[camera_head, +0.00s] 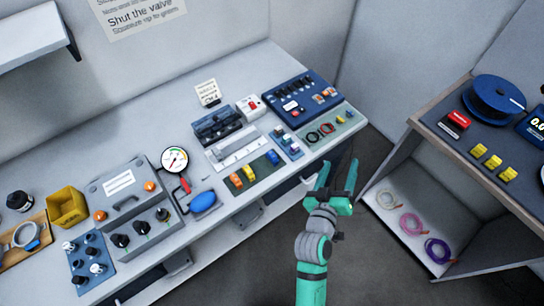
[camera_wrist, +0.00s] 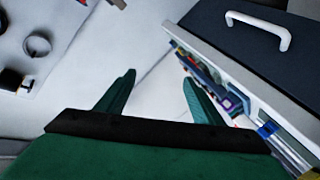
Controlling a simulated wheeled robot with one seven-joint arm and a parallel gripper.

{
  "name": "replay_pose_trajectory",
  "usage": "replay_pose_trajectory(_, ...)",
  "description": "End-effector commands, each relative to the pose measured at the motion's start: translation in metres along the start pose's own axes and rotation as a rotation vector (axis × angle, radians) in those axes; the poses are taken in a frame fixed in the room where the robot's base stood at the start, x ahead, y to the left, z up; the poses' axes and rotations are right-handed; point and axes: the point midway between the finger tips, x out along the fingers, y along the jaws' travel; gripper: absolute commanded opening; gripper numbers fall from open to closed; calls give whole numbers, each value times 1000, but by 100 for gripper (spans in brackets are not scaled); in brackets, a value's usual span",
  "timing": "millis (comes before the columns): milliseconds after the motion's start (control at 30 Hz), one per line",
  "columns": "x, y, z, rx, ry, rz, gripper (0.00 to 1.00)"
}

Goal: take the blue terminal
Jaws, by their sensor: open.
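A blue block-shaped terminal (camera_head: 272,157) lies at the right end of an olive mat (camera_head: 258,174) on the long bench, beside two orange blocks (camera_head: 242,177). My gripper (camera_head: 337,178) is open and empty, off the bench's front edge, to the right of the terminal and apart from it. In the wrist view my gripper (camera_wrist: 158,82) has its two green fingers spread with nothing between them. A small blue thing (camera_wrist: 268,129) shows at the right in the wrist view; I cannot tell whether it is the terminal.
A second table (camera_head: 440,118) with a spool (camera_head: 495,97) stands at right. Floor between them is clear.

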Motion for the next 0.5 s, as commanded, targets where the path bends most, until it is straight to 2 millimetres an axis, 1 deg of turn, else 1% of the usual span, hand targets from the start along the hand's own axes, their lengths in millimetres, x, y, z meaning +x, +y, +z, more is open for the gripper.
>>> replay_pose_trajectory(33, 17, 11, -11, 9, -10, 42, 61)
replay_pose_trajectory(200, 58, 47, -29, 45, -89, 170, 61)
replay_pose_trajectory(300, 77, 66, -38, 86, -147, 238, 61)
replay_pose_trajectory(400, 91, 82, -45, 138, -212, 297, 61)
replay_pose_trajectory(500, 102, 93, -49, 201, -286, 346, 61)
